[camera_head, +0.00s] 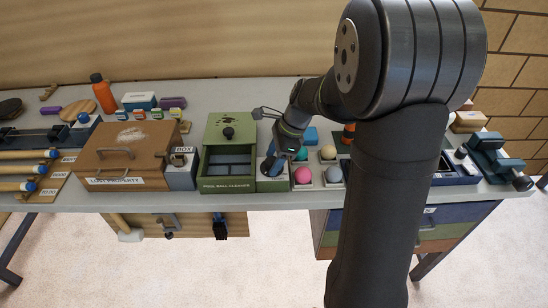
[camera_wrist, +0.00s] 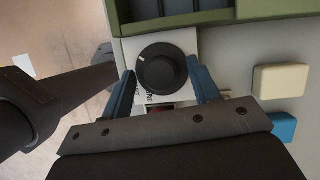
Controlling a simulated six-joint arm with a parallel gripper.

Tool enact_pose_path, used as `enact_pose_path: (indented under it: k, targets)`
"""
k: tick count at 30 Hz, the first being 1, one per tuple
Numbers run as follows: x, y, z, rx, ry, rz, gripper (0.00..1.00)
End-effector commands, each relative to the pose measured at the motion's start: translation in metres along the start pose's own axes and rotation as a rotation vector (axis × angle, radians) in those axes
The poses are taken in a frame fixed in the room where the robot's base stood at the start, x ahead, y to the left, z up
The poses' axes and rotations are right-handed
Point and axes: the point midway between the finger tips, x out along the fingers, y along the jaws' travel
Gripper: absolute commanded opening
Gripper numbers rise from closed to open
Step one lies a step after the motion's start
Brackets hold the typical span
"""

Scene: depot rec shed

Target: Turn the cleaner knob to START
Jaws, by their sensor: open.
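The green pool ball cleaner (camera_head: 230,184) stands on the bench, and its lid with a small black handle is raised. My gripper (camera_head: 270,164) is at its right side and hides the cleaner knob in the head view. In the wrist view the round black knob (camera_wrist: 162,75) sits on a white label plate (camera_wrist: 187,42), with a white pointer mark towards its upper left. My two blue fingers are open, one on each side of the knob. I cannot tell whether they touch it.
A brown lost property box (camera_head: 125,158) stands to the left. Right of my gripper are several balls in holders, including a pink ball (camera_head: 303,175). In the wrist view a cream block (camera_wrist: 280,81) and a blue block (camera_wrist: 282,127) lie right of the knob.

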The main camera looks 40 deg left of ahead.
Motion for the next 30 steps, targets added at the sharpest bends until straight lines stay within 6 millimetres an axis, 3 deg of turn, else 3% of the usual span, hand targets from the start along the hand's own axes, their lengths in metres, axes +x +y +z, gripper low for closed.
enact_pose_path:
  k: [6, 13, 14, 23, 30]
  targets:
    - [0.0003, -0.0001, 0.0001, 0.000, 0.000, 0.000, 0.56]
    - [0.0000, -0.0002, 0.0001, 0.000, 0.000, -0.001, 0.12]
    - [0.0000, -0.0002, 0.0001, -0.001, 0.000, -0.001, 0.11]
    - [-0.0003, -0.0010, 0.0001, -0.038, 0.001, 0.014, 0.11]
    - [-0.0002, -0.0022, 0.0003, -0.168, 0.001, 0.068, 0.11]
